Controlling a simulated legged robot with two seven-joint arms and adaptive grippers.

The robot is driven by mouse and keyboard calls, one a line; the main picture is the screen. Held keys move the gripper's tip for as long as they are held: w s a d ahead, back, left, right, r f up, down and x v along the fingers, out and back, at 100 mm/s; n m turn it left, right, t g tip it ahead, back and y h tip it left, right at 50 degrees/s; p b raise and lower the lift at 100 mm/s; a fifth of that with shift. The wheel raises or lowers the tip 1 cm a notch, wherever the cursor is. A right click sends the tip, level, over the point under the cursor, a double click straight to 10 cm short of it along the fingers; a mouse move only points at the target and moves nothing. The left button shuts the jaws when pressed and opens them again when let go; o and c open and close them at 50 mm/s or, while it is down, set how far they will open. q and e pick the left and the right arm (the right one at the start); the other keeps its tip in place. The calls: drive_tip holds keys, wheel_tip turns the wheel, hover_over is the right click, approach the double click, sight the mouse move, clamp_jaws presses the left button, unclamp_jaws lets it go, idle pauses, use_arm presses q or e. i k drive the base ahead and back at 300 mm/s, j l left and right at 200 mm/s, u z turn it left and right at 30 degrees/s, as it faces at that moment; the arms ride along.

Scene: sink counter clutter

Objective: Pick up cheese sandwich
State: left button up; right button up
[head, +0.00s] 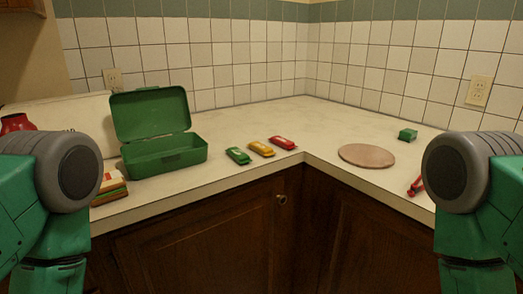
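A layered item (110,187) with orange, green and red-brown bands lies at the counter's front edge on the left. It looks like a sandwich, but my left arm hides part of it and I cannot tell whether it holds cheese. Only thick upper parts of my two arms show, at the left and right edges of the head view. Neither gripper is in view.
An open green lunchbox (165,155) stands just behind the layered item. Green (238,156), yellow (262,149) and red (283,143) packets lie right of it. A round board (367,156), a small green block (408,135) and a red object (416,187) are on the right counter.

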sight(113, 187)
drive_tip(key=u, duration=1.05)
